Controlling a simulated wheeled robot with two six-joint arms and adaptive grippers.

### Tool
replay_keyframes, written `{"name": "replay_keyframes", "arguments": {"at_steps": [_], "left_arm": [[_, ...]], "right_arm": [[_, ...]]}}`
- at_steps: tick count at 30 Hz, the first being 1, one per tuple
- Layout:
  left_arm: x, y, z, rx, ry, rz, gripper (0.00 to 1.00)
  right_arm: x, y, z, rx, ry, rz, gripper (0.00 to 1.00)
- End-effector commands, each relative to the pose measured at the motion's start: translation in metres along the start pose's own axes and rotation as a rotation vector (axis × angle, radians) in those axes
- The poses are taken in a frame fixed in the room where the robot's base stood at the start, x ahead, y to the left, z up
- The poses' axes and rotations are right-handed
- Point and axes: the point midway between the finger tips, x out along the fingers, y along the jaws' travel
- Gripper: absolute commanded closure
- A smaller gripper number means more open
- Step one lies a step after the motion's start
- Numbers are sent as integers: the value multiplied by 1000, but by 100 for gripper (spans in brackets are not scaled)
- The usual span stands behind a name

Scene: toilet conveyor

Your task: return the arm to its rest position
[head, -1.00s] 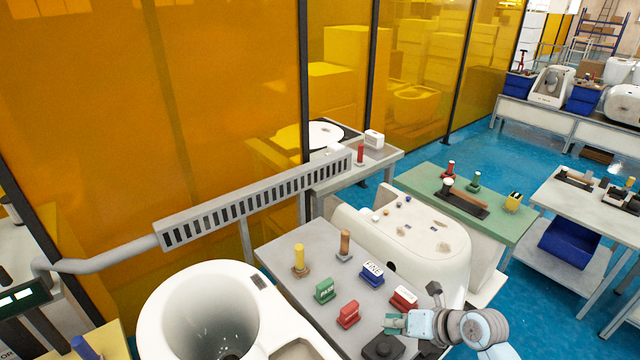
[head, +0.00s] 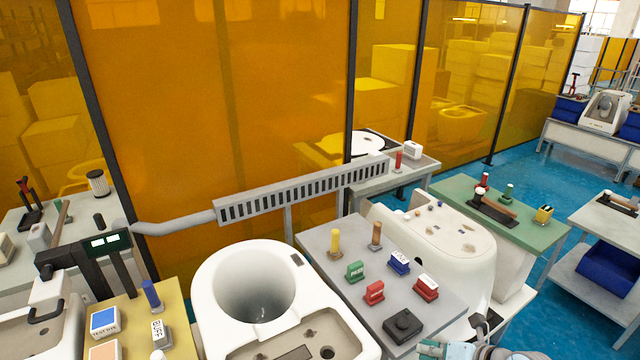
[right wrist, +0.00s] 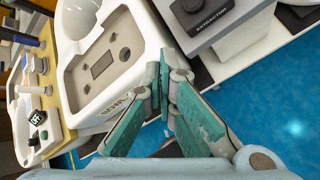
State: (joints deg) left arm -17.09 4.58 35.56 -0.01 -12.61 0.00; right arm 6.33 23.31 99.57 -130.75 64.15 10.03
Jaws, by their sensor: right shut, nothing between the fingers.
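My right gripper (head: 434,348) shows at the bottom edge of the head view, right of the black device on the grey table, and most of its arm is cut off. In the right wrist view its two teal fingers (right wrist: 163,88) meet at the tips, with nothing between them. The gripper is shut and empty, and appears to be beside the white toilet body (right wrist: 135,75) and the grey table. My left gripper is not in view.
The grey table (head: 345,285) holds several coloured stamps and a black device (head: 403,325). A slotted rail (head: 300,187) runs behind.

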Motion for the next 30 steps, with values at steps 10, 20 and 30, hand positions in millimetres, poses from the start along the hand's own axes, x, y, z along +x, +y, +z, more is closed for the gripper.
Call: {"name": "replay_keyframes", "arguments": {"at_steps": [10, 20, 30], "left_arm": [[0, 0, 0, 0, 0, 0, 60], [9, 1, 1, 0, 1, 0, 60], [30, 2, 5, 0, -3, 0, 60]], "right_arm": [[3, 33, 34, 203, -165, 252, 100], [24, -35, 40, 975, -429, 459, 100], [66, -236, -199, 2116, -737, -14, 100]]}}
